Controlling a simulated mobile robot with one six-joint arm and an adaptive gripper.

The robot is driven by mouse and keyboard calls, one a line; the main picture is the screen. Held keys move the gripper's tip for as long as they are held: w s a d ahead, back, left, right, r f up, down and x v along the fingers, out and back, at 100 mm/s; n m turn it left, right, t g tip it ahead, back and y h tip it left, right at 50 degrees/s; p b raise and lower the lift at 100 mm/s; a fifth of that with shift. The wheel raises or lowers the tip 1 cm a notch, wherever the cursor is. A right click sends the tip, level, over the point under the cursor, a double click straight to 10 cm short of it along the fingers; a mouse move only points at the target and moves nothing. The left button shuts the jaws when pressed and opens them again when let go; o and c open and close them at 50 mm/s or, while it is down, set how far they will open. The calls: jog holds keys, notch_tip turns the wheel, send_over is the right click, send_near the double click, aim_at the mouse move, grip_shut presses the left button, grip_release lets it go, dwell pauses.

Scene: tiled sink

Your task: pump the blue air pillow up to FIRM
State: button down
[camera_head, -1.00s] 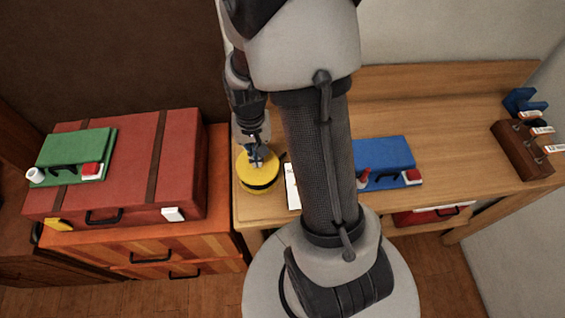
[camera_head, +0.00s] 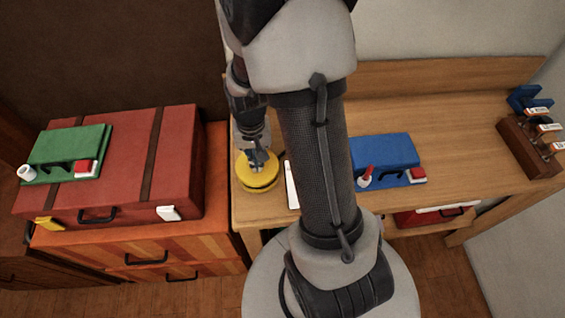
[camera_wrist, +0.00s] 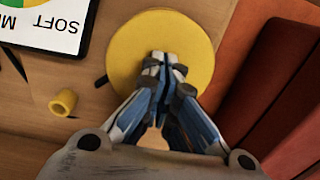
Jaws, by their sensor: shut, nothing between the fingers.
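A round yellow pump-like disc (camera_head: 256,172) sits at the left end of the wooden table; it fills the top middle of the wrist view (camera_wrist: 150,40). My gripper (camera_head: 257,160) is shut and empty, its fingertips on or just above the disc's top. It also shows in the wrist view (camera_wrist: 164,62). A dial card (camera_wrist: 50,28) reading "SOFT M…" lies beside the disc, partly cut off; no pointer is readable. A blue flat body (camera_head: 382,152) with a dark handle and red and white parts lies right of my arm, partly hidden. I cannot tell whether it is the pillow.
A small yellow tube (camera_wrist: 63,102) stands beside the disc. A red suitcase (camera_head: 110,190) with a green case (camera_head: 68,148) on it rests on an orange drawer chest (camera_head: 140,240) at left. A brown rack (camera_head: 528,148) stands far right. The table middle is mostly clear.

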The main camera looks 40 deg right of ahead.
jog(key=shift+f+b, duration=0.6)
jog(key=shift+f, duration=0.15)
jog(key=shift+r+p, duration=2.3)
jog(key=shift+r, duration=0.5)
jog(key=shift+f, duration=0.15)
jog(key=shift+f+b, duration=1.6)
jog(key=shift+f, duration=0.3)
jog(key=shift+r+p, duration=1.75)
jog(key=shift+r, duration=0.35)
jog(key=shift+f, duration=0.1)
